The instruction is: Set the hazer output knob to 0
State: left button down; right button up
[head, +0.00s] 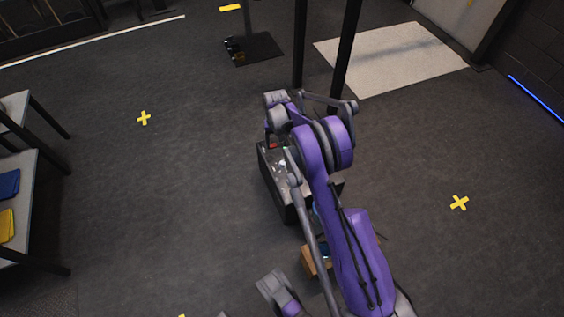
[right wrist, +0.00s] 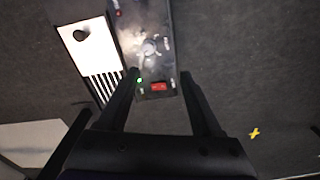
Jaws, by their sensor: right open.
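The hazer is a dark box (head: 272,190) on the floor in the middle of the head view, partly hidden by my right arm. In the right wrist view its grey control panel (right wrist: 146,22) shows from above. A round pale knob (right wrist: 150,48) sits on the panel, with small marks around it too blurred to read. A red switch (right wrist: 158,87) and a small green light (right wrist: 139,80) lie at the panel's near end. My right gripper (right wrist: 158,76) is open and empty, its fingertips over the near end, short of the knob. My left gripper is not clearly seen.
A wooden box (head: 316,260) stands near the hazer's front. Black posts (head: 344,45) rise behind. Tables stand at the left (head: 18,170). The floor left of the hazer is clear.

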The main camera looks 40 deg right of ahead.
send_near(283, 163)
jog(key=shift+m, duration=0.3)
jog(key=f+b, duration=0.1)
jog(key=f, duration=0.2)
jog(key=f+b, duration=0.1)
jog(key=f, duration=0.1)
jog(key=f+b, duration=0.1)
jog(key=f, duration=0.2)
jog(key=shift+w+d+f, duration=0.15)
jog(key=shift+w+f, duration=0.15)
jog(key=shift+c, duration=0.3)
grip_shut()
